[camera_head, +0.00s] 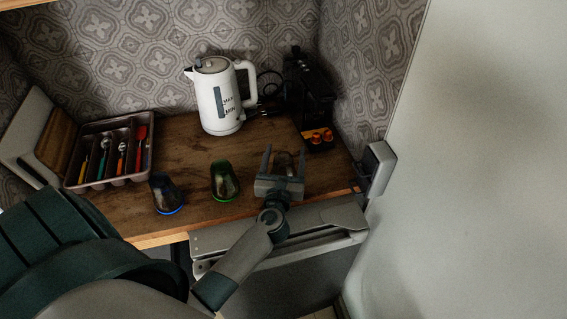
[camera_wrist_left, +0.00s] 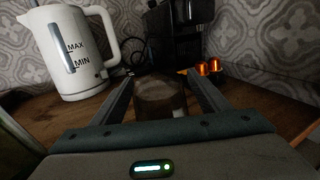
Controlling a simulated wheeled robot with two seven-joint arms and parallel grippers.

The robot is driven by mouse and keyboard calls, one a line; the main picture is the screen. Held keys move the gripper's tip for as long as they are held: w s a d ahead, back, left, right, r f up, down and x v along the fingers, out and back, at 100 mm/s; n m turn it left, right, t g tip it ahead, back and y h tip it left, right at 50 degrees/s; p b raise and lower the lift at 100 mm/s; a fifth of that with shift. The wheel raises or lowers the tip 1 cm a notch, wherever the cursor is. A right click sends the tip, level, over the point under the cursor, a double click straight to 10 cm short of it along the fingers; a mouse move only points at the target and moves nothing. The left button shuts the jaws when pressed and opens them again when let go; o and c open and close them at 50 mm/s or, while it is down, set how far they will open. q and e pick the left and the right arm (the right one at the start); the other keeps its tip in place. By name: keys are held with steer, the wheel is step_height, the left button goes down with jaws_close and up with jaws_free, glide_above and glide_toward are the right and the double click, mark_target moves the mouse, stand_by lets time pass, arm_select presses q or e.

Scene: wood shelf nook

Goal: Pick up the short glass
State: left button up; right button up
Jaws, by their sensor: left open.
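The short glass (camera_wrist_left: 160,97), brownish and see-through, stands on the wooden shelf. In the head view the glass (camera_head: 284,162) shows between the fingers of my left gripper (camera_head: 283,163). In the left wrist view my left gripper (camera_wrist_left: 162,100) is open, with one finger on each side of the glass. I cannot tell whether either finger touches it. The lower part of the glass is hidden by the gripper body. My right gripper is not in view.
A green glass (camera_head: 225,183) and a blue-rimmed dark glass (camera_head: 165,194) stand left of the gripper. A white kettle (camera_head: 217,98), a black coffee machine (camera_head: 309,95) with orange capsules (camera_head: 318,136), and a cutlery tray (camera_head: 150,160) are around. Bare wood lies before the kettle.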

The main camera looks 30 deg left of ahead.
arm_select(q)
steer(key=shift+w+a, duration=0.15)
steer(key=shift+w, duration=0.15)
steer(key=c, duration=1.2)
steer(key=shift+c, duration=0.2)
steer(key=shift+r, duration=0.1)
